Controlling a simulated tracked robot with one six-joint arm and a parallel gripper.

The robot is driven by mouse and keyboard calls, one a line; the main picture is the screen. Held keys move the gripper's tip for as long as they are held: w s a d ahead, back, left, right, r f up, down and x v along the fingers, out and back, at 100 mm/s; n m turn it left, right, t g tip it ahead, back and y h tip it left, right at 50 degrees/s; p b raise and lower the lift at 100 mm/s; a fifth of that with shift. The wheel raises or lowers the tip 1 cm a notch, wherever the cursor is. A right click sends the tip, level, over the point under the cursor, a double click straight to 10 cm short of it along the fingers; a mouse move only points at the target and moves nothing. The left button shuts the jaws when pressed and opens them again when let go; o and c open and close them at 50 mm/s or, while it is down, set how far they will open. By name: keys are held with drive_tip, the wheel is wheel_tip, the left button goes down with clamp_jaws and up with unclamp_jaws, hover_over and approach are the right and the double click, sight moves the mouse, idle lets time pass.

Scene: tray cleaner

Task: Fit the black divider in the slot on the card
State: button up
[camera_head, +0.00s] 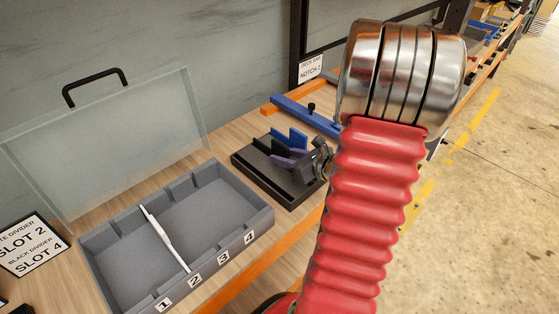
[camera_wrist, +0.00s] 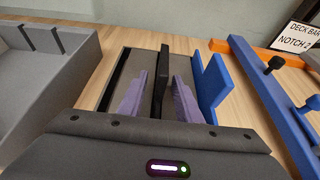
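The black divider (camera_wrist: 160,82) stands upright in the black rack (camera_head: 262,170), beside a blue divider (camera_wrist: 213,88). My gripper (camera_wrist: 160,98) has its two purple fingers on either side of the black divider, with narrow gaps showing, so it looks open around it. In the head view the fingers (camera_head: 284,154) are at the rack, and I cannot make out the black divider there. The card (camera_head: 36,245) reads white divider slot 2, black divider slot 4. The grey tray (camera_head: 262,217) holds the white divider (camera_head: 165,238) at slot 2; slot 4 is empty.
A clear lid with a black handle (camera_head: 94,82) stands behind the tray. A blue and orange frame (camera_head: 305,115) lies right of the rack, with a deck bar notch 2 card (camera_head: 311,68) behind it. The wooden bench ends at an orange front edge (camera_head: 235,288).

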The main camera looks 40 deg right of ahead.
drive_tip(key=shift+x, duration=0.9)
drive_tip(key=shift+c, duration=0.2)
clamp_jaws()
